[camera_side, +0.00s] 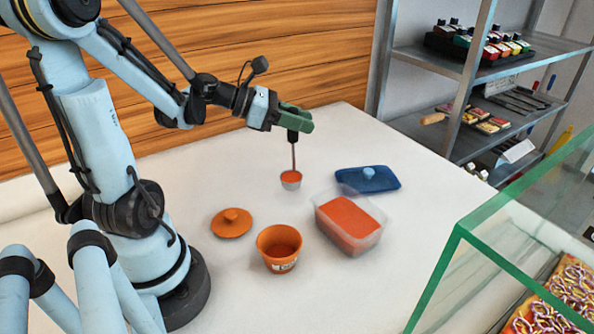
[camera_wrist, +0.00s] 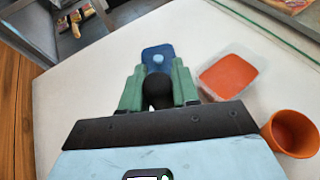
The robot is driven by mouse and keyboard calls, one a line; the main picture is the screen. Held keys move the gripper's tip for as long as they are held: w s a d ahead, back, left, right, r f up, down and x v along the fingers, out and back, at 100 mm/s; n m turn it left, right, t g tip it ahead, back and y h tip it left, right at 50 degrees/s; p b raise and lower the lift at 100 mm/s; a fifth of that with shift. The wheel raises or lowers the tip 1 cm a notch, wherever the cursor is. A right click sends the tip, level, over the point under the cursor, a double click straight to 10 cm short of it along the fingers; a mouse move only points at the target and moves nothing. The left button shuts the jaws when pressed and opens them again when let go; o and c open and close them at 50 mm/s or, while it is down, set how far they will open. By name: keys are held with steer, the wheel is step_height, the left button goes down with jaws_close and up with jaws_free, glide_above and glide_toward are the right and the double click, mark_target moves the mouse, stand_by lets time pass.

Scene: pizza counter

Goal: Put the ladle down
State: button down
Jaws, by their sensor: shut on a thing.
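My gripper (camera_side: 296,119) has green fingers and is shut on the black handle of the ladle (camera_side: 291,178). The ladle hangs upright below the gripper. Its small bowl shows red sauce inside and is near the white counter; I cannot tell whether it touches. In the wrist view my gripper (camera_wrist: 158,82) holds the dark handle end of the ladle (camera_wrist: 158,92) between its fingers, and the bowl is hidden.
A clear tub of red sauce (camera_side: 374,212), an orange pot (camera_side: 264,240), its orange lid (camera_side: 231,229) and a blue lid (camera_side: 367,182) lie on the counter (camera_side: 190,262). A glass case (camera_side: 445,262) stands at right. Counter left of the ladle is clear.

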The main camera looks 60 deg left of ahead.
steer(key=shift+f, duration=1.7)
steer(key=c, duration=0.8)
jaws_free()
steer(key=shift+c, duration=0.2)
steer(key=shift+s+a+r, duration=0.2)
steer(key=shift+s+r, duration=0.05)
steer(key=shift+s, duration=0.05)
steer(key=v, duration=0.6)
steer(key=shift+s+r, duration=0.2)
steer(key=shift+s, duration=0.1)
steer(key=shift+a, duration=0.15)
